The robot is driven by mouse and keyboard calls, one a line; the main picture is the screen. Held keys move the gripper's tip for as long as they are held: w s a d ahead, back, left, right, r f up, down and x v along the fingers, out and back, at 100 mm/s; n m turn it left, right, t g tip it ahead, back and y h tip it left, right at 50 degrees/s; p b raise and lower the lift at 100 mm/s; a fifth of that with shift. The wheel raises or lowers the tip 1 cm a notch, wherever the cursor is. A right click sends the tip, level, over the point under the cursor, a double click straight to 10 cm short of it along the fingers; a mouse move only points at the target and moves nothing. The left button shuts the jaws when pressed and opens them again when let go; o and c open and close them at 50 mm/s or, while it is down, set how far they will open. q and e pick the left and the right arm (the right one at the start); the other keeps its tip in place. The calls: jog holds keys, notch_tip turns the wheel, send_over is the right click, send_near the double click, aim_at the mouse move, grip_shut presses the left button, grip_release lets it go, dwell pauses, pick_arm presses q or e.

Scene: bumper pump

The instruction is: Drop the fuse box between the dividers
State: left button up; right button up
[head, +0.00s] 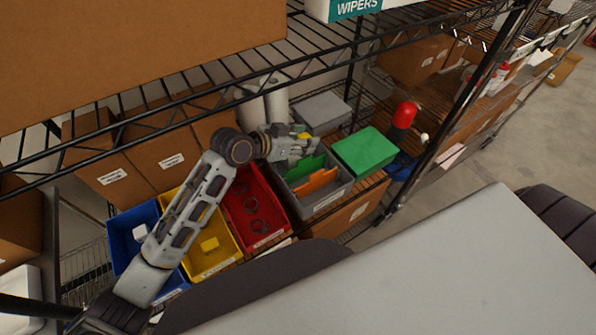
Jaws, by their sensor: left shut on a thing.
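My left gripper (304,147) reaches in from the left and is over the back part of a grey bin (330,197). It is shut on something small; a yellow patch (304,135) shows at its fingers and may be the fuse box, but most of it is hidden. Inside the grey bin stand a green divider (306,167) and an orange divider (316,182), roughly parallel with a narrow gap between them. The gripper is behind the green divider, above the bin; the exact height is hard to tell. My right gripper is not in view.
Left of the grey bin are a red bin (272,232) with dark rings, a yellow bin (222,262) with a yellow block, and a blue bin (125,222). A green box (365,151) stands to the right. A black wire shelf (130,135) runs above the bins.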

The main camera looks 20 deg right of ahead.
pick_arm(q)
jog(key=shift+s+a+f, duration=0.15)
dwell(0.3)
jog(key=shift+f, duration=0.15)
